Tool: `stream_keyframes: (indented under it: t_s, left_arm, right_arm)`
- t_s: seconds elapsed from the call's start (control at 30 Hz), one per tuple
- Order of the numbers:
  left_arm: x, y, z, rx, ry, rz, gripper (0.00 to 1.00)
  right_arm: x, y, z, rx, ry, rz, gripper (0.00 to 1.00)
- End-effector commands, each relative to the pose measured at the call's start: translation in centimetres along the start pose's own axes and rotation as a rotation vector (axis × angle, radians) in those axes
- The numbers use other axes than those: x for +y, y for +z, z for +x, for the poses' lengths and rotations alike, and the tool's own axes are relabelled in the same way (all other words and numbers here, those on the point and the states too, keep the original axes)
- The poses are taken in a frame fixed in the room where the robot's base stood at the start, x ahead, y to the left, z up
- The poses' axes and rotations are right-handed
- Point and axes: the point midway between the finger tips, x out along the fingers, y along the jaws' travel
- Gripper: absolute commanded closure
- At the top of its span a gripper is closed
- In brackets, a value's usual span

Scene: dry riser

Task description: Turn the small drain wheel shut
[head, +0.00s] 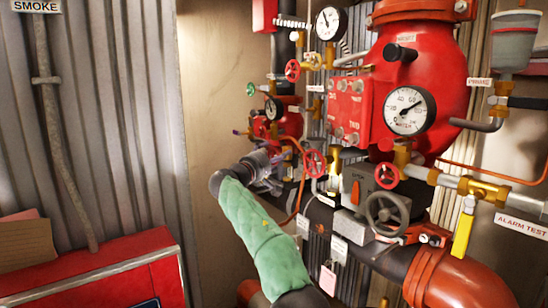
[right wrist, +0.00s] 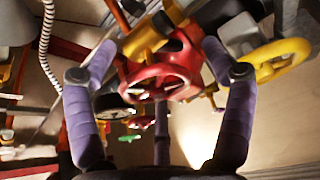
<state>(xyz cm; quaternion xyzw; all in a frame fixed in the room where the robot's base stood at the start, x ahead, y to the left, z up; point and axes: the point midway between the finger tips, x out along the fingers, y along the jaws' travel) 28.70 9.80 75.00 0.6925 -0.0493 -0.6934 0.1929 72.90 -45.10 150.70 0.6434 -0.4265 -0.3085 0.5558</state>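My right gripper (head: 263,160) is at the end of the green-sleeved arm, in front of the pipework left of the big red valve body. In the right wrist view its two purple-wrapped fingers (right wrist: 158,58) are spread wide. A small red handwheel (right wrist: 158,78) on a brass valve shows between and beyond the fingers; I see no clear contact. In the head view a small red handwheel (head: 315,163) is just right of the gripper. I cannot tell surely that it is the same wheel, and no drain label is legible. My left gripper is not in view.
Other red wheels (head: 386,176) and (head: 292,70), a grey handwheel (head: 387,212), gauges (head: 409,110) and a yellow lever (head: 463,235) crowd the riser. A yellow wheel (right wrist: 272,62) is beside the right finger. A red box (head: 95,270) stands at lower left.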

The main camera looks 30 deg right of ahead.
Motion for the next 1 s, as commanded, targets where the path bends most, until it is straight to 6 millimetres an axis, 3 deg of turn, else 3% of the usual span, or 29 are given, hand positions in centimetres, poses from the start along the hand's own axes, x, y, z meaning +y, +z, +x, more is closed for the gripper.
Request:
stream_keyframes:
  t_s: [0.37,0.8,1.0]
  left_arm:
    - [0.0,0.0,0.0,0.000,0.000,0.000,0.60]
    - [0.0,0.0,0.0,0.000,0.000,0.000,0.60]
    - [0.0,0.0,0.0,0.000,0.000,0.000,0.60]
  right_arm:
    - [0.3,0.0,-0.9,0.001,0.002,0.002,0.17]
    - [0.2,0.0,-8.8,0.003,0.001,0.001,0.17]
    - [0.1,0.0,-11.2,0.001,0.001,0.001,0.17]
